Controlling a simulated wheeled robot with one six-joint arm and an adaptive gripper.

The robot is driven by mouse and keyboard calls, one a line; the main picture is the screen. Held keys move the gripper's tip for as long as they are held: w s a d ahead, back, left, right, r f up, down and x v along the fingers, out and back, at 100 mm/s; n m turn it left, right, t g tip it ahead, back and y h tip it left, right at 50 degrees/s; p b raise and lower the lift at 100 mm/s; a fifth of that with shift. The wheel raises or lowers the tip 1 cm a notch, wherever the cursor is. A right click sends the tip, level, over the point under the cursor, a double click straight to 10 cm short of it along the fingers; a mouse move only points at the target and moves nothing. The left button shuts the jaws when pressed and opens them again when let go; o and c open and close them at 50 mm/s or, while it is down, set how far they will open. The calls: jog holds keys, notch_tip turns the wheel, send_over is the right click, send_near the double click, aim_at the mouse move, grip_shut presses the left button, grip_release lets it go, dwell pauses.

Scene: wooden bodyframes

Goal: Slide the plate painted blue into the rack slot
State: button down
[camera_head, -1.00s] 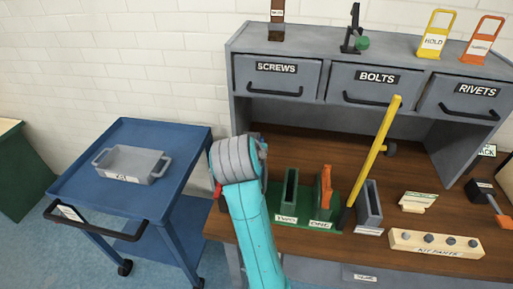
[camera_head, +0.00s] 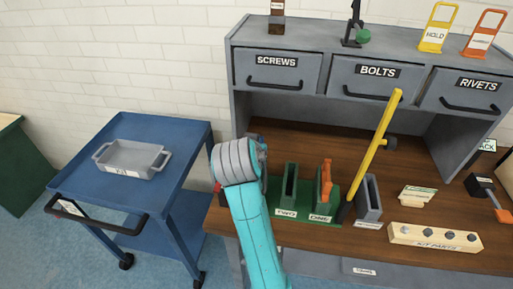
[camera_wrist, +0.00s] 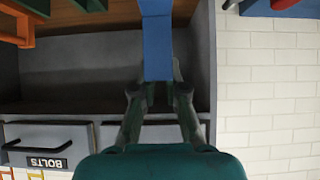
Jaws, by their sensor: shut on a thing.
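In the wrist view my gripper (camera_wrist: 158,92) is shut on the blue plate (camera_wrist: 157,45), which extends away from the fingertips. In the head view my arm hides the gripper and the plate. The green rack (camera_head: 335,224) stands on the bench just right of my arm. Its slot labelled TWO (camera_head: 287,197) looks empty. An orange plate (camera_head: 326,182) stands in the slot labelled ONE. Part of the rack and orange plate shows at the top left of the wrist view.
A grey holder (camera_head: 372,202) and a slanting yellow bar (camera_head: 376,150) stand right of the rack. A kit parts block (camera_head: 436,239) lies farther right. The drawer cabinet (camera_head: 235,75) rises behind. A blue cart (camera_head: 140,126) with a grey tray (camera_head: 130,160) stands left.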

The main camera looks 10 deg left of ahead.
jog(key=shift+f, duration=2.7)
jog(key=c, duration=1.1)
grip_release()
jog(key=shift+c, duration=0.2)
jog(key=v, duration=1.2)
